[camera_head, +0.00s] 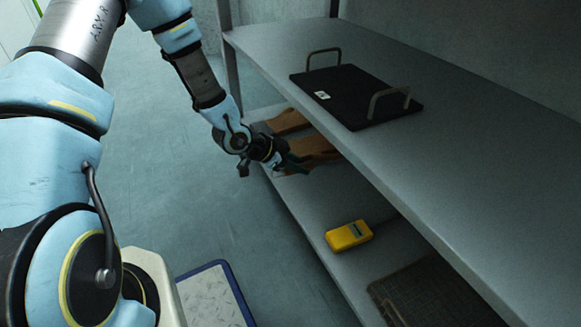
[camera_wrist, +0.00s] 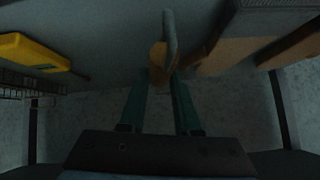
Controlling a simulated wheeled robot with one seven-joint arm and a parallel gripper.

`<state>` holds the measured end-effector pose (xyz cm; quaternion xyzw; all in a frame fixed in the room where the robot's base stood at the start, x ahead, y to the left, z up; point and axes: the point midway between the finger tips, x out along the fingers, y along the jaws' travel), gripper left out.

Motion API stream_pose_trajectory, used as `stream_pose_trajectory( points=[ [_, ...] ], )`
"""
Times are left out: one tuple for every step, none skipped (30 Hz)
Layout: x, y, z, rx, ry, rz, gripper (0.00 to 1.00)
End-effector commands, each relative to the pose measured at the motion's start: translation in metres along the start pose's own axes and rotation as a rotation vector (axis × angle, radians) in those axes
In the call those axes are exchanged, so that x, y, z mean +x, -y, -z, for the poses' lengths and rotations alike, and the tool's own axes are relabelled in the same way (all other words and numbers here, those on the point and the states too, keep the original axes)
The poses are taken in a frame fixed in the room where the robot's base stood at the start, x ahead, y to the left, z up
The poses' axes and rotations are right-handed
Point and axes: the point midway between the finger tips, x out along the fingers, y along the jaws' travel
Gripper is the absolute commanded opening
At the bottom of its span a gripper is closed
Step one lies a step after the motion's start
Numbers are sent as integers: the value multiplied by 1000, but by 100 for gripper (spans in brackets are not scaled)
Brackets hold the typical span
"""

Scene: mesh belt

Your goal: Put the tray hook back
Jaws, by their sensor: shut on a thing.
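My gripper (camera_wrist: 162,85) has its two green fingers shut on the tray hook, a grey rod (camera_wrist: 170,35) with a tan grip (camera_wrist: 158,62) seen between the fingertips in the wrist view. The rod points away from my gripper. In the head view my gripper (camera_head: 287,166) is at the front edge of the lower shelf, beside brown items; the hook cannot be made out there. A black tray (camera_head: 345,95) with two raised metal handles and a small white label lies on the upper shelf (camera_head: 470,130).
Brown items (camera_head: 288,121) lie at the far end of the lower shelf (camera_head: 315,205). A yellow device (camera_head: 349,235) and a dark mesh basket (camera_head: 425,292) sit nearer. The upper shelf overhangs. Open floor (camera_head: 200,210) lies to the left, with a blue-edged pale surface (camera_head: 212,296) at the bottom.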

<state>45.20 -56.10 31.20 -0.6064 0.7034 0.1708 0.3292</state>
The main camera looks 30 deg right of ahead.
Motion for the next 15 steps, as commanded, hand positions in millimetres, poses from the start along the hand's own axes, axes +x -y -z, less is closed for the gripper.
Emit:
stream_pose_trajectory(
  points=[
    [5,0,3,1,-2,-1,0],
    [8,0,5,1,-2,-1,0],
    [11,1,7,1,-2,-1,0],
    [13,2,9,1,-2,0,0],
    [15,2,10,1,-2,-1,0],
    [18,2,12,1,-1,-1,0],
    [21,2,14,1,-1,-1,0],
    [23,3,15,1,-1,-1,0],
    [26,4,18,1,-2,0,0],
    [29,4,19,1,-2,0,0],
    [31,4,20,0,-2,0,0],
    [34,4,22,1,-2,0,0],
    [37,5,24,1,-1,-1,0],
    [39,5,25,2,-1,-1,0],
    [42,6,27,1,-1,-1,0]
  ],
)
